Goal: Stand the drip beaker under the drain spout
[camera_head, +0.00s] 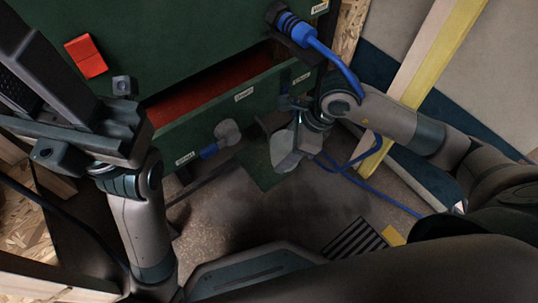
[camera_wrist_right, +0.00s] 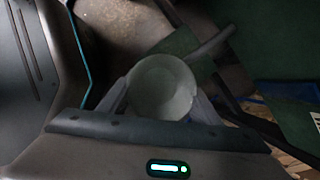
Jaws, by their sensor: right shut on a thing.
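The drip beaker (camera_wrist_right: 160,88) is a pale, translucent round cup, seen from above its open mouth in the right wrist view. My right gripper (camera_wrist_right: 160,100) is shut on it, one finger at each side. In the head view the beaker (camera_head: 283,152) is a pale shape at my right gripper (camera_head: 294,148), above the floor area. A short blue fitting (camera_head: 209,152) with a grey knob-like end sticks out low on the green cabinet, left of the beaker and apart from it; I cannot tell whether it is the drain spout. My left gripper (camera_head: 70,105) is at the left, its fingertips unclear.
The green cabinet (camera_head: 165,40) has a slot with a red interior (camera_head: 212,82). A blue hose (camera_head: 335,65) hangs at its right end. A green patch (camera_head: 258,170) lies below the cabinet.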

